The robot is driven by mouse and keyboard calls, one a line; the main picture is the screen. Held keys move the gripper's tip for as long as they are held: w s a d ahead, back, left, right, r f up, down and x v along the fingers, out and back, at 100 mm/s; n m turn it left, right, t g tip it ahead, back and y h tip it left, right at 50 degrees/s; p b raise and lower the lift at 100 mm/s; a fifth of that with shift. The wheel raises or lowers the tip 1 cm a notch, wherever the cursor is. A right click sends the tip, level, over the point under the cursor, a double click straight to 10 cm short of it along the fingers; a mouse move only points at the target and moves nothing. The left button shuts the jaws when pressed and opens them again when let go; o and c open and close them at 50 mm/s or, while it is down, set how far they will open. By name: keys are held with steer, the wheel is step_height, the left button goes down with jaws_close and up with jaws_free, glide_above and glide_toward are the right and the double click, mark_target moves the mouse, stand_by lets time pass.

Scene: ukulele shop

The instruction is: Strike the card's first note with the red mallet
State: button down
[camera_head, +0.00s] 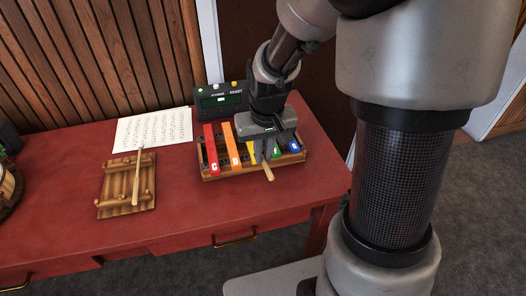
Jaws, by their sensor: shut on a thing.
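A small xylophone (203,176) with coloured bars on a wooden frame sits on the red table: red bar C (210,146), orange bar D (231,146), a yellow bar (251,155) partly hidden by my gripper, a green bar (276,153) and a blue bar (294,146). My gripper (267,160) is over the green and yellow bars, shut on a mallet (268,173). Its wooden handle end sticks out toward the front; its head is hidden, so its colour does not show. A white sheet (153,128) with rows of small marks lies at the back left; its writing is too small to read.
A wooden rack (112,196) left of the xylophone holds another mallet (137,175) with a pale head. A dark box with a display and buttons (220,100) stands behind the xylophone. A round wooden object (8,188) is at the left edge. The table front (200,215) is clear.

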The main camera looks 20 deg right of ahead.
stand_by(0.3)
steer(key=shift+f+b, duration=1.05)
steer(key=shift+f, duration=0.2)
step_height(320, 180, up, 6)
steer(key=p, duration=0.5)
steer(key=shift+r, duration=0.25)
steer(key=shift+a, duration=0.15)
